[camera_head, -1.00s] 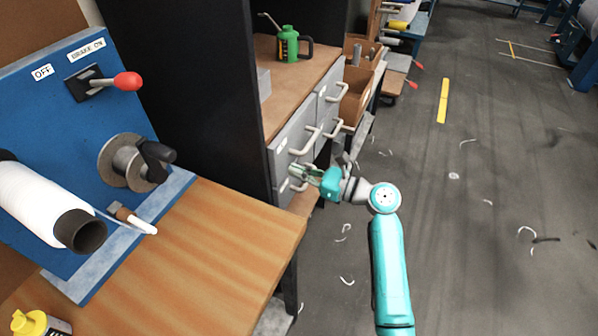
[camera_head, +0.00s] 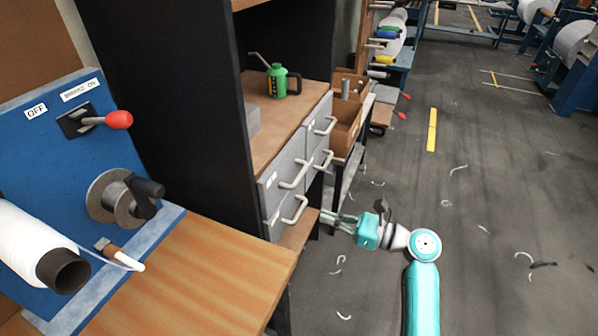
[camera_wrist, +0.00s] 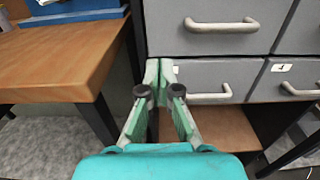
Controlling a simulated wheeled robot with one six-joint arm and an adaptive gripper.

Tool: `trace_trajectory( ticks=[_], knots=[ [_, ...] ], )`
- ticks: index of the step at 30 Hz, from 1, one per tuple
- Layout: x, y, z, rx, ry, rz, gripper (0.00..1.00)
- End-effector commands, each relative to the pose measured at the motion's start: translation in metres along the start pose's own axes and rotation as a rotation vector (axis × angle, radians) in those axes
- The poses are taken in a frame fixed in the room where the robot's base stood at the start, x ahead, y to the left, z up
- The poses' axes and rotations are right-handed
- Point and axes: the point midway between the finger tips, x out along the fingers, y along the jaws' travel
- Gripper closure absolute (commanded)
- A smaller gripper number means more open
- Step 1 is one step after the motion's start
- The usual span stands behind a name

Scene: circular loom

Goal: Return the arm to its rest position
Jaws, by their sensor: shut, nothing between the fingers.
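My gripper (camera_head: 333,217) is at the end of my teal arm, beside the front of the grey drawer unit (camera_head: 268,193). In the wrist view my gripper (camera_wrist: 164,75) points at the drawer fronts, its fingers shut with nothing between them. A lower drawer handle (camera_wrist: 208,97) shows just past the fingertips on the right. In the head view the fingertips are apart from the lowest drawer handle (camera_head: 295,210), to its right. The arm is extended out over the floor, and my upper links run off the bottom edge.
A wooden bench (camera_head: 215,265) with a blue panel (camera_head: 50,140) stands at left. A green oil can (camera_head: 277,80) sits on the drawer unit's top. A wooden shelf (camera_wrist: 200,130) lies below the drawers. The grey floor (camera_head: 480,220) at right is open, with scattered white scraps.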

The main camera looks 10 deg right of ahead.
Motion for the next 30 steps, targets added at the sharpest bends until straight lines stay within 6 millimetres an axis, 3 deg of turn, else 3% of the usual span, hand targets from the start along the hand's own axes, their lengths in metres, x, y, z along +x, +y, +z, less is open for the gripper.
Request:
trace_trajectory(
  ticks=[5,8,16,24,30],
  knots=[
    [0.0,0.002,-0.004,-0.005,0.004,-0.006,1.0],
    [0.001,0.01,-0.019,-0.035,0.027,-0.037,1.0],
    [-0.012,0.059,-0.105,-0.287,0.217,-0.212,1.0],
    [-0.053,0.122,-0.172,-0.638,0.491,-0.313,1.0],
    [-0.096,0.171,-0.197,-0.934,0.708,-0.314,1.0]
  ],
)
